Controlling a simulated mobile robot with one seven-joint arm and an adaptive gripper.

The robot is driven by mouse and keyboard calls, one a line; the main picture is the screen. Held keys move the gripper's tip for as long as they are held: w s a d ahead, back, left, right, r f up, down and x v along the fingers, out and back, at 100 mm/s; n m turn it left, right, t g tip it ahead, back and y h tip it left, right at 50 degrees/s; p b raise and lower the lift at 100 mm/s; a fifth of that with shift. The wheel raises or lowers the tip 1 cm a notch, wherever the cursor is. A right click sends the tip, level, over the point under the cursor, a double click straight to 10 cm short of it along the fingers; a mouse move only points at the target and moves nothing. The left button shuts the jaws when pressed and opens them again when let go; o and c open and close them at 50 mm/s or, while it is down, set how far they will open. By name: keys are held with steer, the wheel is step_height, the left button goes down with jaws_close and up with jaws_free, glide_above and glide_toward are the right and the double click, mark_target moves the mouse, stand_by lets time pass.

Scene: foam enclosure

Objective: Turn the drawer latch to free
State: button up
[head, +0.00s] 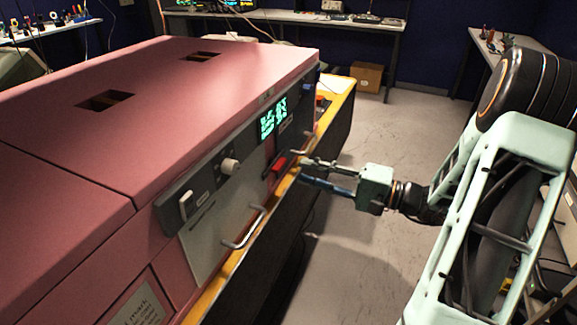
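A pink cabinet (190,70) fills the left side of the head view. Its grey front has a drawer (215,240) with a silver bar handle (245,229). A white latch-like lever (186,205) sits on a dark plate at the left, and a round pale knob (230,165) is further right. A small red piece (279,163) is on the dark panel near my gripper. No label shows which part is the drawer latch. My gripper (303,169) points at the panel with its two fingers apart, its tips close to the red piece. Contact cannot be told.
A green display (273,118) glows above the red piece. The cabinet stands on a yellow-edged bench (340,95). Grey floor (385,130) is open behind my arm. A cardboard box (367,76) and equipment tables (300,18) are at the back.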

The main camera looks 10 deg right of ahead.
mark_target(283, 166)
steer(key=x, duration=0.5)
steer(key=shift+w+a, duration=0.2)
steer(key=shift+a, duration=0.1)
jaws_close()
